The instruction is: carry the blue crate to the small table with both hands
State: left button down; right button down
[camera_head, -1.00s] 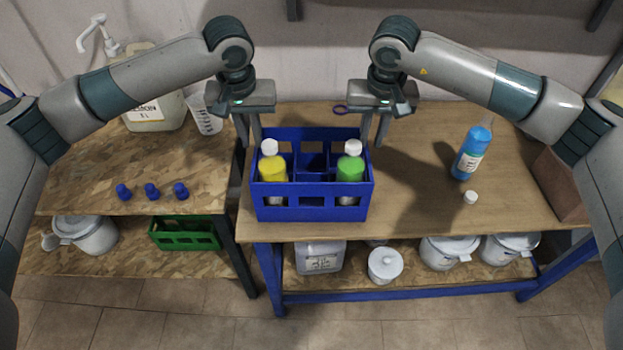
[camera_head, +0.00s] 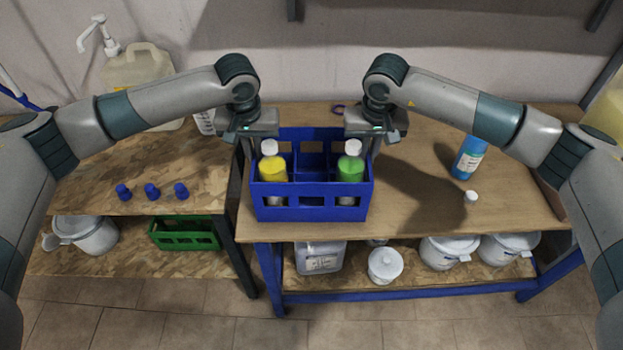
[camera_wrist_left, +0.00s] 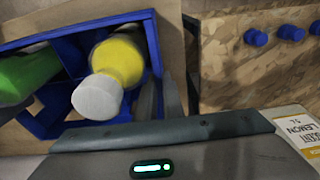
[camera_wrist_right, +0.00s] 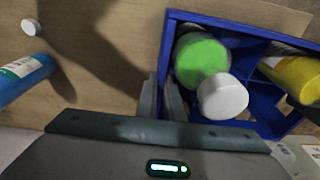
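The blue crate (camera_head: 312,207) stands upright on the wooden workbench. It holds a yellow bottle (camera_head: 272,168) and a green bottle (camera_head: 350,168), both white-capped, with empty compartments between them. My left gripper (camera_head: 256,150) is at the crate's left end wall and my right gripper (camera_head: 372,150) at its right end wall. In the right wrist view the fingers (camera_wrist_right: 162,98) stand on either side of the wall, apart.
A chipboard table (camera_head: 95,190) with several blue caps stands at the left, across a narrow gap; I cannot tell whether it is the small table. A blue bottle (camera_head: 468,160) and a white cap (camera_head: 471,196) are on the workbench's right. A green crate (camera_head: 185,235) sits below left.

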pick_arm(q)
jog(key=shift+w+r, duration=0.1)
jog(key=shift+r, duration=0.1)
pick_arm(e)
jog(key=shift+w+r, duration=0.1)
jog(key=shift+r, duration=0.1)
